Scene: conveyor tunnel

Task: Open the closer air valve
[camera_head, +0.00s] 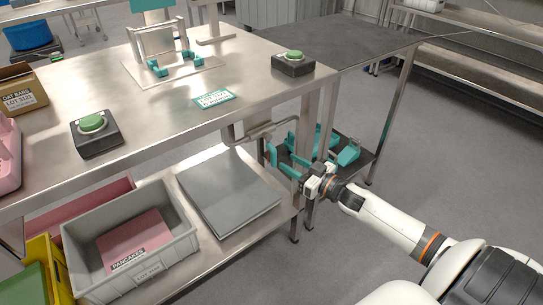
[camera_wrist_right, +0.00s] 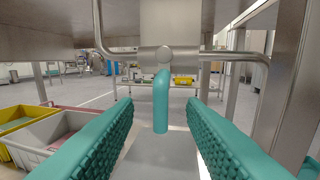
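The closer air valve shows in the right wrist view as a grey metal body (camera_wrist_right: 168,58) on a bent pipe under the table. Its teal handle (camera_wrist_right: 160,102) hangs down from the body. In the head view the pipe (camera_head: 260,132) shows under the table's right end; the handle cannot be made out there. My right gripper (camera_head: 284,152) is open below the table's edge, near the pipe. In the wrist view its two teal ridged fingers stand on either side of the handle, with visible gaps. My left gripper is not in view.
The steel table (camera_head: 175,110) carries two green-button boxes (camera_head: 97,133) (camera_head: 293,64). A table leg (camera_wrist_right: 285,80) stands close right of the gripper. The lower shelf holds a grey crate (camera_head: 185,218) and a flat grey panel (camera_head: 228,190). Floor to the right is clear.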

